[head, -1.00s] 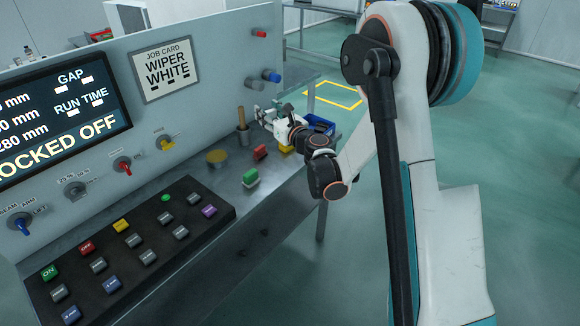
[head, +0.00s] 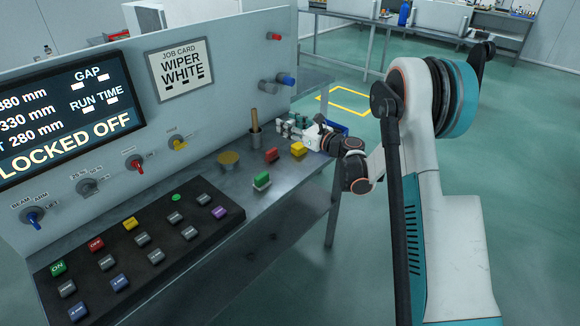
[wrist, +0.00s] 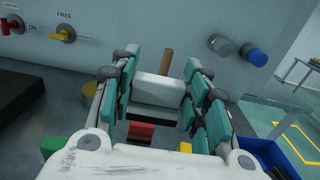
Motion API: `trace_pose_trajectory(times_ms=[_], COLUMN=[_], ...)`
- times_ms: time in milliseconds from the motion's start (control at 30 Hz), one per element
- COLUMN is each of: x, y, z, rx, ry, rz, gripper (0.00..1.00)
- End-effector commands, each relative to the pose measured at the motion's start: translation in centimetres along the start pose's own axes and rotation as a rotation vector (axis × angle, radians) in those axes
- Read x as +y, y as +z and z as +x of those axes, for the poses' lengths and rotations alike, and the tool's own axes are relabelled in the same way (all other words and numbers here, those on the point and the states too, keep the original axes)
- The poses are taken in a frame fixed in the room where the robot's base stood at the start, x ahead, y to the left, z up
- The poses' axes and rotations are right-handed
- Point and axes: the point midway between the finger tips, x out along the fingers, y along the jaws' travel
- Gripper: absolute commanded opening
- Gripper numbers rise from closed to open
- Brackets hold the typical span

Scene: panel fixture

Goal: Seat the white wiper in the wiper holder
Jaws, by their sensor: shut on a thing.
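My gripper (wrist: 160,92) has teal-padded fingers closed on a white block, the white wiper (wrist: 158,90), which has a dark underside. It holds the wiper crosswise in the wrist view, in front of a wooden handle (wrist: 166,62). In the head view my gripper (head: 292,127) is small, over the far end of the metal bench, right of the upright wooden handle (head: 254,119). The wiper is hard to pick out there. I cannot tell which fitting is the wiper holder.
Red (head: 271,155), yellow (head: 298,149) and green (head: 261,181) blocks lie on the bench (head: 240,200), near a brass disc (head: 229,158). A blue bin (wrist: 285,152) stands at the right. Grey and blue knobs (wrist: 258,57) project from the panel (head: 215,100).

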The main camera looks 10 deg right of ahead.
Motion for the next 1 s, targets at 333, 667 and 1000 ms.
trace_pose_trajectory(times_ms=[333,667,1000], x=[0.0,0.0,0.0], y=[-8.9,-12.1,-15.8], z=[0.0,0.0,0.0], rx=[0.0,0.0,0.0], ry=[0.0,0.0,-0.001], rz=[0.0,0.0,0.0], gripper=[0.22,0.22,0.22])
